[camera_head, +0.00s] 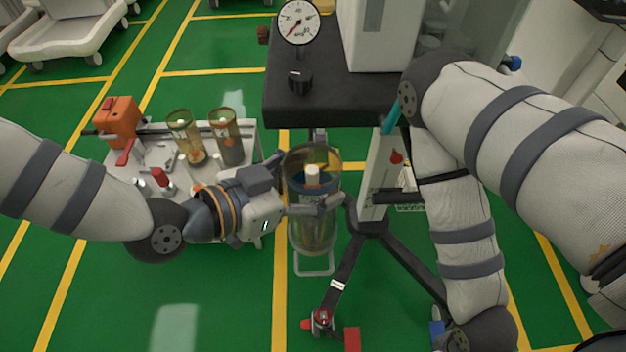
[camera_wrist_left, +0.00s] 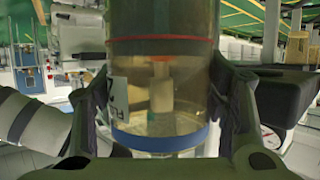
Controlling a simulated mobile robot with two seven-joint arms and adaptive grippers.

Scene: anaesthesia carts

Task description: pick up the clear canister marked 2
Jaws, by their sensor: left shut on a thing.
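A clear canister (camera_head: 312,232) with a tinted upper part and a pale inner piece stands upright in front of the dark-topped cart. My left gripper (camera_head: 316,208) comes in from the left and is shut around its body. In the left wrist view the canister (camera_wrist_left: 165,100) fills the space between the two fingers, with a red ring above and a blue band at its lower end. A white label shows partly at its left side; I cannot read its number for sure. My right gripper is out of view; only its arm shows.
A white cart top (camera_head: 125,170) at the left holds an orange device (camera_head: 117,118) and two amber-topped canisters. The dark cart top (camera_head: 330,92) carries a gauge (camera_head: 299,22). A black-legged stand (camera_head: 372,228) is just right of the canister.

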